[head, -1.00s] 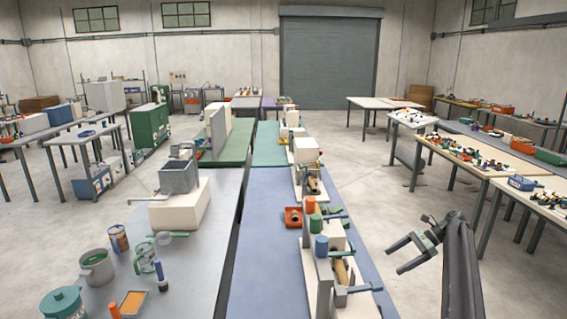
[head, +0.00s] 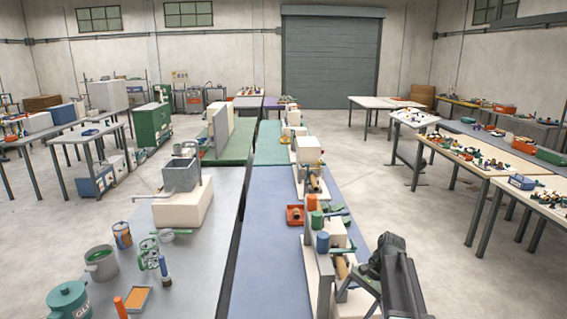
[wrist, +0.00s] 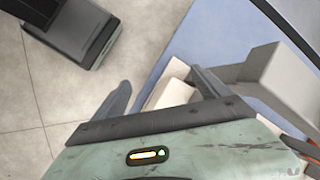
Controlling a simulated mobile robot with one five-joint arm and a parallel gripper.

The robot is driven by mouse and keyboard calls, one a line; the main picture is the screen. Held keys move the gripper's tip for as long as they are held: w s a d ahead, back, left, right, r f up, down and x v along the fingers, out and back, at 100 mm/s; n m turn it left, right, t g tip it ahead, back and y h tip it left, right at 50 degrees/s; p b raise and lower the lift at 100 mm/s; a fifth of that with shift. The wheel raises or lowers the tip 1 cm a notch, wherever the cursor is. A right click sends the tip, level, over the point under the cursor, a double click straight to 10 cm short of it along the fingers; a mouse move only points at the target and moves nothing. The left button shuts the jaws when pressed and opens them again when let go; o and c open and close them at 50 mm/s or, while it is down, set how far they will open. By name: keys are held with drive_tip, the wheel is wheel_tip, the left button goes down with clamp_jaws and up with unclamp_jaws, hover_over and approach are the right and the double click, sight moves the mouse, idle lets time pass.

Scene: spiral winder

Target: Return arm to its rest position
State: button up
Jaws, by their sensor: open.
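My gripper shows in the wrist view (wrist: 160,80) with its two fingers apart and nothing held between them. Below the fingers lie a cream block (wrist: 172,85), the blue table edge and bare floor. In the head view my folded arm is at the lower right, close to the right edge of the blue table (head: 270,240). It partly covers the near end of the winding machine (head: 324,275), which has a blue, a green and an orange cylinder on it. I cannot tell from these views whether a finger touches the machine.
A reddish square tray (head: 294,215) sits on the blue table left of the machine. Open floor (head: 425,225) lies to the right, before the side tables.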

drive_tip(key=s+a+f+n+t+h, duration=0.1)
drive_tip(key=s+a+n+h, duration=0.1)
drive_tip(key=s+a+n, duration=0.3)
drive_tip(key=s+a+f+n+h, duration=0.1)
drive_tip(key=s+n+h, duration=0.15)
drive_tip(key=s, duration=0.45)
wheel_tip(320, 180, down, 10)
drive_tip(key=b, duration=1)
drive_tip(key=shift+s+n, duration=0.3)
drive_tip(key=shift+n, duration=0.15)
drive_tip(key=shift+d, duration=0.1)
